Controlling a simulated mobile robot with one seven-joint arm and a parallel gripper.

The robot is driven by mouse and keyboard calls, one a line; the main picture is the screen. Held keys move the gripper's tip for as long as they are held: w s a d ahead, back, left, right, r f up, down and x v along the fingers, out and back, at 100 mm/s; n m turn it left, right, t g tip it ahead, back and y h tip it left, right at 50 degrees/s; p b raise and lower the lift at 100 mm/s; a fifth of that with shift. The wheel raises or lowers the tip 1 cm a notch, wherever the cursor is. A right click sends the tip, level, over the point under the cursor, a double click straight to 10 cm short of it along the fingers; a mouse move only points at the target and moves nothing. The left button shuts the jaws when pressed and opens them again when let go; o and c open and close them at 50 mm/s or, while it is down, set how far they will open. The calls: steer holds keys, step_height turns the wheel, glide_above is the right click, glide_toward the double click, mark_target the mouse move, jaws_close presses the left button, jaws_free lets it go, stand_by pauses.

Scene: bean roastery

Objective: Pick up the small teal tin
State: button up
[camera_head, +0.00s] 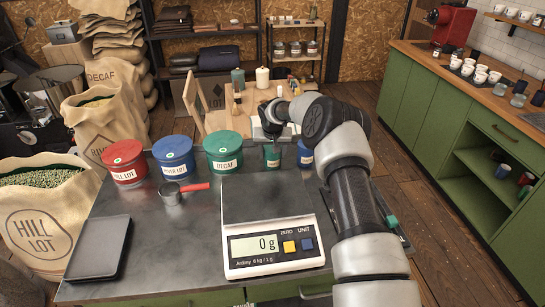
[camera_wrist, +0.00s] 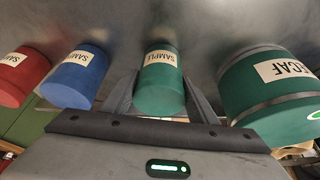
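The small teal tin (camera_head: 271,157) has a pale label and stands upright on the dark counter, just right of the big green DECAF tin. In the wrist view the teal tin (camera_wrist: 160,85) lies between the two fingers of my gripper (camera_wrist: 160,78). One finger is on each side, close to its wall. The fingers look open, with very narrow gaps; any contact is hard to make out. In the head view my gripper (camera_head: 272,132) is just above and behind the tin, partly hidden by my arm.
A small blue tin (camera_wrist: 76,78) and a small red tin (camera_wrist: 18,75) stand to one side, the big DECAF tin (camera_wrist: 268,95) to the other. A scale (camera_head: 268,235) reading 0 g, a red-handled scoop (camera_head: 172,194) and a dark tablet (camera_head: 98,248) are on the counter (camera_head: 150,240).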

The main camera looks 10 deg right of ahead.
steer(key=c, duration=0.6)
